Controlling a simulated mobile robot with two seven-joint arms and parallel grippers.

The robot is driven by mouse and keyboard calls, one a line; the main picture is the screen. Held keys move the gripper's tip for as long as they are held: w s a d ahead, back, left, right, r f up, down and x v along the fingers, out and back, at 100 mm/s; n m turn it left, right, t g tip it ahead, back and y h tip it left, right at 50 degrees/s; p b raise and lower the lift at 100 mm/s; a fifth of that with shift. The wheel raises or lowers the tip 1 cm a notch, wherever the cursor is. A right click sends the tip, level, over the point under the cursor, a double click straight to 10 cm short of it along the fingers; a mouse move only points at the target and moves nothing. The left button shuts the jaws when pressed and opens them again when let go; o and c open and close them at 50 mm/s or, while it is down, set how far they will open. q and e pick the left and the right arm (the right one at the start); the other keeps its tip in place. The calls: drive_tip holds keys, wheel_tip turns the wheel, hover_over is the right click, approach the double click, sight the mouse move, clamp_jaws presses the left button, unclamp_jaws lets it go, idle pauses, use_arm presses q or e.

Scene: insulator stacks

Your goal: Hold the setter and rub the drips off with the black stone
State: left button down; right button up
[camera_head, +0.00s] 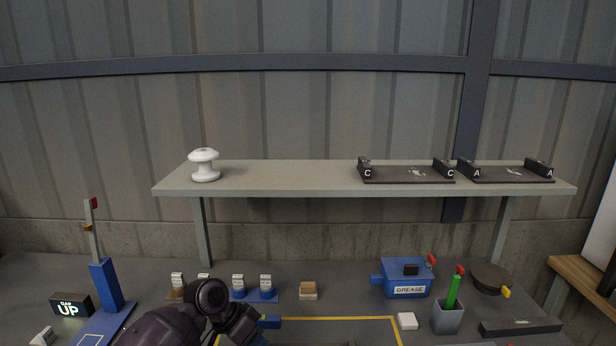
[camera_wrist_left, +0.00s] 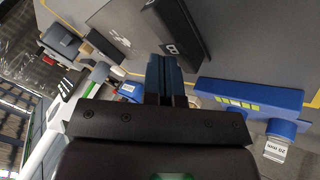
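A dark setter marked B (camera_wrist_left: 120,38), with a raised end block (camera_wrist_left: 182,35) and pale drip marks, lies on the bench in the left wrist view. In the head view it is not visible. My left gripper (camera_wrist_left: 163,62) has its fingers close together beside that end block. I see nothing between them, and cannot tell whether they touch the setter. In the head view the dark left arm (camera_head: 178,326) reaches in low. A long dark bar, possibly the black stone (camera_head: 520,326), lies at the right of the bench. My right gripper is not in view.
Setters marked C (camera_head: 410,174) and A (camera_head: 508,174) and a white insulator (camera_head: 204,166) stand on the shelf (camera_head: 280,178).

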use_arm(q)
drive_tip(key=shift+f, duration=0.6)
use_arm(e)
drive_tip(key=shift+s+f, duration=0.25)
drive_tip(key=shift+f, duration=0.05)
